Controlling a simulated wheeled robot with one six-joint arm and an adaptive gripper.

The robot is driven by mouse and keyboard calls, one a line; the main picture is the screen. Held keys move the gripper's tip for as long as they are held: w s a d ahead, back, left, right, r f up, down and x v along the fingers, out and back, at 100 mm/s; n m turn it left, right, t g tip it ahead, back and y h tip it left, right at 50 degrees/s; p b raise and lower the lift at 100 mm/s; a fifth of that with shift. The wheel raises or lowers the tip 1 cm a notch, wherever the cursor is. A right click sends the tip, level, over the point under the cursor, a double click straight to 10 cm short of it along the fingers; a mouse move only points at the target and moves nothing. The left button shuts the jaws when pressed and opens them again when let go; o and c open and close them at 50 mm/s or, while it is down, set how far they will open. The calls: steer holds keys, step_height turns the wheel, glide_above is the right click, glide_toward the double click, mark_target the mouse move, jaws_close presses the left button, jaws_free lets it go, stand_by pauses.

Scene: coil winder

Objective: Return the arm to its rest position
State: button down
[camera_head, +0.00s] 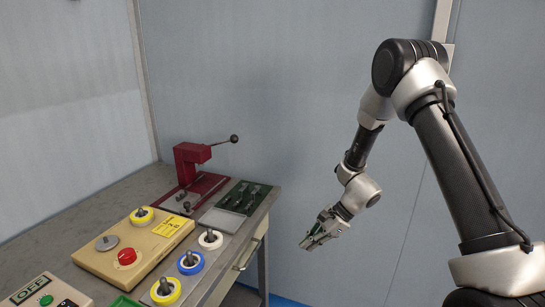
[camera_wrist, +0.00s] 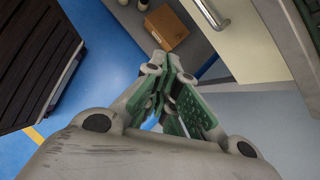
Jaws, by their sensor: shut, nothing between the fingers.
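My arm (camera_head: 450,150) is raised at the right in the head view, bent at its top joint and reaching down and left. My gripper (camera_head: 312,240) hangs in the air to the right of the workbench and is apart from it. In the wrist view my gripper (camera_wrist: 170,62) is shut, its green-padded fingers together with nothing between them.
The workbench (camera_head: 50,220) at the left carries a red lever press (camera_head: 190,160), a beige control box (camera_head: 125,245), several coloured rings on pegs and a green tray (camera_head: 245,197). In the wrist view a cardboard box (camera_wrist: 166,27) lies below. Walls stand behind.

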steer(key=s+d+r+n+t+h, duration=0.1)
steer(key=s+d+r+n+h, duration=0.1)
steer(key=s+d+r+n, duration=0.3)
steer(key=s+d+r+n+t+h, duration=0.2)
steer(key=s+d+r+n, duration=0.3)
steer(key=s+d+r, duration=0.5)
steer(key=s+d+r+n+t+h, duration=0.1)
steer(key=s+d+r+n+h, duration=0.3)
steer(key=r, duration=1.4)
steer(key=s+d+n, duration=0.1)
steer(key=s+d, duration=0.3)
steer(key=s, duration=0.3)
steer(key=shift+d+r+t, duration=0.2)
steer(key=shift+d+t, duration=0.1)
steer(key=shift+d, duration=0.05)
